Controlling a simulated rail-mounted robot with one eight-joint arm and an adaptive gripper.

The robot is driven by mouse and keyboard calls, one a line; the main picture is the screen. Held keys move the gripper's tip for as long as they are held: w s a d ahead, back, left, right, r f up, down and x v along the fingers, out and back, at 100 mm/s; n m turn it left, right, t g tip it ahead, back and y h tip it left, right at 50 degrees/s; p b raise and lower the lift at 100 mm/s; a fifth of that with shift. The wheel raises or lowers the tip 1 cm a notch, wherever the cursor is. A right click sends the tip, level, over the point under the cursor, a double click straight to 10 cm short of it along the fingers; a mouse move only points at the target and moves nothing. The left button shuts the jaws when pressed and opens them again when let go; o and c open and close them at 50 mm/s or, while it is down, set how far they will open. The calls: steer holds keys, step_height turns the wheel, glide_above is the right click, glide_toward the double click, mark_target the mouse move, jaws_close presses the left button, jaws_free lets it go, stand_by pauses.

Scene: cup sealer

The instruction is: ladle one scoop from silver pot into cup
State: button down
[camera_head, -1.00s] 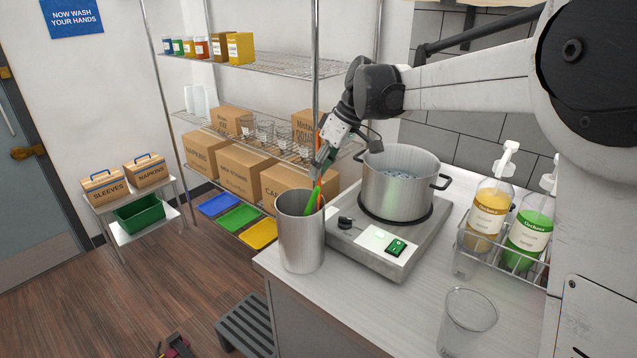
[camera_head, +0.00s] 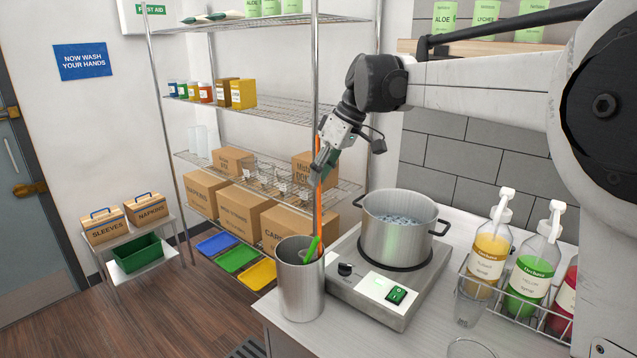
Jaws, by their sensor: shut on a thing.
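The silver pot (camera_head: 392,243) stands on a hot plate and holds bubbling liquid with dark bits. My gripper (camera_head: 324,163) is shut on a long orange handle (camera_head: 319,215), left of and above the pot. The handle hangs nearly upright, its lower end inside a tall metal canister (camera_head: 300,287); that end is hidden, so I cannot see a ladle bowl. A green handle (camera_head: 312,250) leans in the same canister. A clear cup (camera_head: 470,348) stands on the counter at the bottom edge, partly cut off.
The hot plate (camera_head: 372,301) has a knob and a green switch. Syrup pump bottles (camera_head: 490,253) stand in a wire rack at the right. A wire shelf with boxes (camera_head: 236,215) is behind. Some counter is clear between hot plate and cup.

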mark_target(318, 142)
step_height(318, 142, up, 8)
steer(key=p, duration=0.4)
